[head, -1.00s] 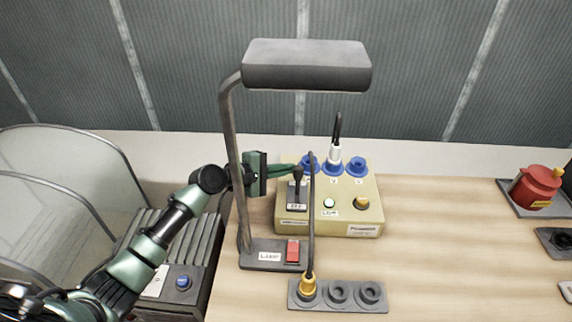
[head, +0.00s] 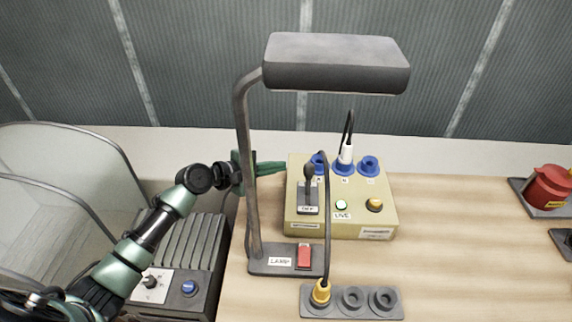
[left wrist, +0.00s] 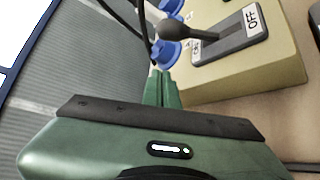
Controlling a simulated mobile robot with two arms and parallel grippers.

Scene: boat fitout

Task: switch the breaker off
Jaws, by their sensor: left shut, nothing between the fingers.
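The breaker is a black lever with a round knob (head: 309,171) on a grey plate (head: 308,198) at the left of a beige power box (head: 365,222). The plate's near end reads OFF. In the left wrist view the knob (left wrist: 176,29) leans away from the OFF label (left wrist: 253,17), toward the other end of the plate. The LIVE lamp (head: 341,205) glows green. My left gripper (head: 284,166) is shut and empty, its green fingers pointing right at the box's back left edge, left of the knob and apart from it. The left wrist view also shows the fingers (left wrist: 157,78).
A desk lamp (head: 337,64) stands in front of my left wrist, its post left of the box. A cable runs down from the box area to a yellow plug (head: 321,291) in a grey socket strip (head: 372,314). Blue sockets (head: 368,166) line the box's back.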

